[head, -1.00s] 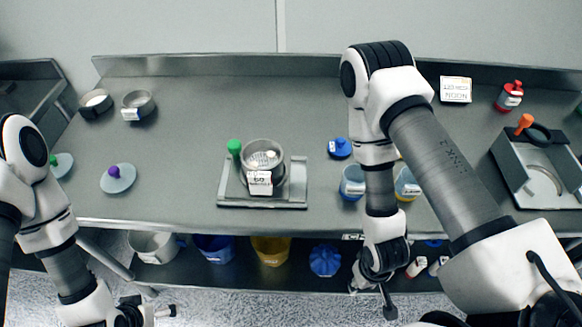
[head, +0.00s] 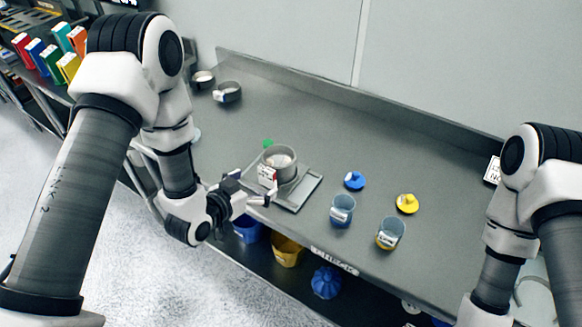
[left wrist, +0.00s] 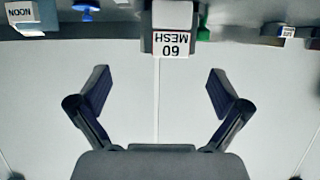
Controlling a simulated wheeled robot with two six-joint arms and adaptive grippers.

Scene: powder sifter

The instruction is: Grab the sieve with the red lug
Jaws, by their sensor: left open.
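A round metal sieve (head: 281,163) sits on a flat metal stand on the bench. Its front bears a white label with a red edge (head: 267,174). In the left wrist view this label (left wrist: 172,46) reads 60 MESH upside down, on a grey block. I cannot clearly make out a separate red lug. My left gripper (head: 259,194) is just in front of the stand, at the near bench edge. In the left wrist view its two fingers (left wrist: 160,88) are spread wide with nothing between them. My right gripper is out of view.
Two other sieves, one (head: 203,78) and another (head: 228,92), stand at the back left. A green knob (head: 268,143) is beside the sieve. Blue (head: 354,181) and yellow (head: 407,204) lids and two jars (head: 342,210) (head: 390,233) stand to the right. Bins sit below.

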